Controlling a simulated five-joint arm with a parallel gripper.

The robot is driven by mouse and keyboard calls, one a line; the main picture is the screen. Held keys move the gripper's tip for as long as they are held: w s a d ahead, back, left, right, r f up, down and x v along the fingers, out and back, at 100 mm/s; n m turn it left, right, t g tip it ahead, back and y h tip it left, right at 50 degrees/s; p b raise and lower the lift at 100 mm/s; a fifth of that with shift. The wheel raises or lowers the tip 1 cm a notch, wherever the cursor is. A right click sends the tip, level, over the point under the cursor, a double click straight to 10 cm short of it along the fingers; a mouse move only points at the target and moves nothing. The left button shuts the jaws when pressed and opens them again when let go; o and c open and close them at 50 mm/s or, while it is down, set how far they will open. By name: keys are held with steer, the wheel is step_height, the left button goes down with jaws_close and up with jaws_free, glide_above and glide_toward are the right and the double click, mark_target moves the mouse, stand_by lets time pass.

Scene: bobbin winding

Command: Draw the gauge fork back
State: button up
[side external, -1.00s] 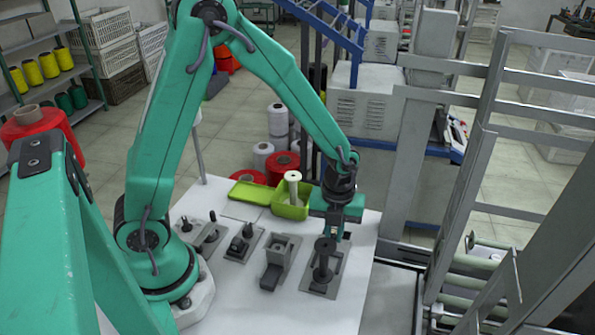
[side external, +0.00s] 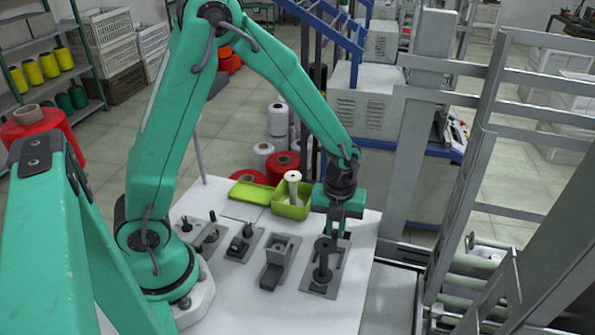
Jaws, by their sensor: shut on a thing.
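My gripper (side external: 337,231) points down at the rear of the rightmost dark fixture (side external: 323,262) on the white table. Its fingers are shut on a small dark part there, which I take to be the gauge fork; it is too small and dark to make out its shape. The fixture has an upright dark post on a flat grey plate (side external: 318,287). The post stands in front of my gripper, to its lower left, and partly hides the place of contact.
A grey block fixture (side external: 275,268) and smaller dark fixtures (side external: 240,245) stand left on the white table (side external: 250,310). A green box (side external: 291,211) with a pale bobbin (side external: 293,186) is behind, left of my gripper. A metal frame (side external: 410,165) rises at the right.

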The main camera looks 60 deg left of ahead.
steer(key=shift+w+a, duration=0.15)
steer(key=shift+w, duration=0.15)
stand_by(0.6)
steer(key=o, duration=0.6)
steer(key=shift+s, duration=0.1)
steer(key=shift+r, duration=3.5)
